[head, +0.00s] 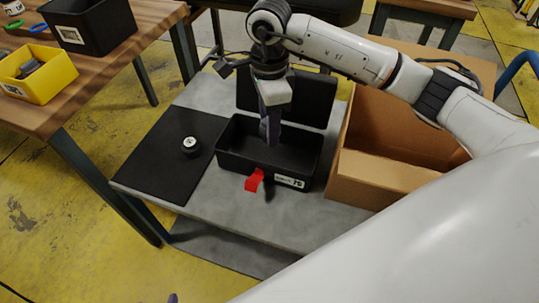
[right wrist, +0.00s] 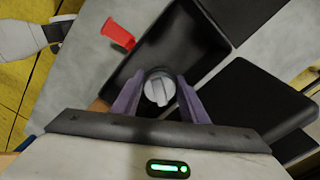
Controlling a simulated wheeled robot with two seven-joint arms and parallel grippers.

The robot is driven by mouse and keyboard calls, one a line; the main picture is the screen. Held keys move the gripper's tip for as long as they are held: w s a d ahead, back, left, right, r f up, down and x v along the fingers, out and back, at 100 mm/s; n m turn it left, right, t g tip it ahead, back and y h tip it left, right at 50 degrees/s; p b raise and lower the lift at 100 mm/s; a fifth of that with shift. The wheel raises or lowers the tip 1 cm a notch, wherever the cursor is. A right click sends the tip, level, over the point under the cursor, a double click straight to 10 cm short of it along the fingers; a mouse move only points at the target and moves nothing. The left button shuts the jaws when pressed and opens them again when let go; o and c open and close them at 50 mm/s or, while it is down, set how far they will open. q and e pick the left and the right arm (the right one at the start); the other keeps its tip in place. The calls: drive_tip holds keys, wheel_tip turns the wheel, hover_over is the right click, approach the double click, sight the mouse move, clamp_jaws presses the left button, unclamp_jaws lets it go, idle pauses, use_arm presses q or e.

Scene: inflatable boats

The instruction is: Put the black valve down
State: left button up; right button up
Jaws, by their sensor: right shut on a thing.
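My right gripper (head: 269,138) points down over the inside of a black bin (head: 235,170). In the right wrist view its two purple fingers (right wrist: 160,100) are closed on a round black valve (right wrist: 160,86) with a grey ridged top. A second black valve (head: 190,145) with a white top stands on the black mat. A purple tip of my left gripper (head: 173,298) shows at the bottom edge.
An open cardboard box (head: 365,187) stands right. A dark panel (head: 315,97) rises behind. A yellow bin (head: 55,75) is on the wooden table.

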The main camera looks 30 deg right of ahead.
wheel_tip(320, 180, down, 8)
drive_tip(key=shift+f+b, duration=0.1)
drive_tip(key=shift+b, duration=0.35)
drive_tip(key=o, duration=1)
drive_tip(key=shift+f, duration=0.15)
drive_tip(key=shift+o, duration=0.2)
wheel_tip(320, 180, up, 12)
drive_tip(key=shift+r+p, duration=0.2)
drive_tip(key=shift+p, duration=0.65)
